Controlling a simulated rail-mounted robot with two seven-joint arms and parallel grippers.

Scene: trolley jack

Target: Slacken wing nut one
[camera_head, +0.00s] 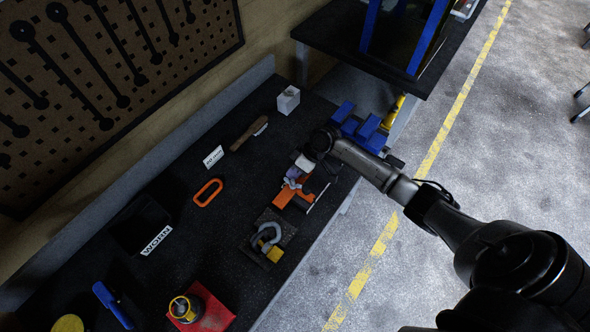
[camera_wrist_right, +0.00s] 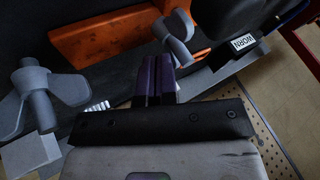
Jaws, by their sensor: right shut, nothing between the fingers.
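The orange jack part (camera_head: 287,195) lies on the dark bench, just below my right gripper (camera_head: 292,182) in the head view. In the right wrist view a large grey wing nut (camera_wrist_right: 40,88) stands at the left, beside the orange part (camera_wrist_right: 75,87). A second grey wing nut (camera_wrist_right: 178,35) stands at the top, near the orange part's far end. I cannot tell which is wing nut one. My right gripper's purple fingers (camera_wrist_right: 155,82) are shut and empty between the two wing nuts, apart from the left one. My left gripper is not in view.
A grey shackle (camera_head: 265,237) on a dark plate lies nearby. An orange ring (camera_head: 208,192), a black bin (camera_head: 135,225) labelled WORN, a brown-handled tool (camera_head: 248,134) and blue blocks (camera_head: 358,125) are around. Bare bench lies between the ring and the jack part.

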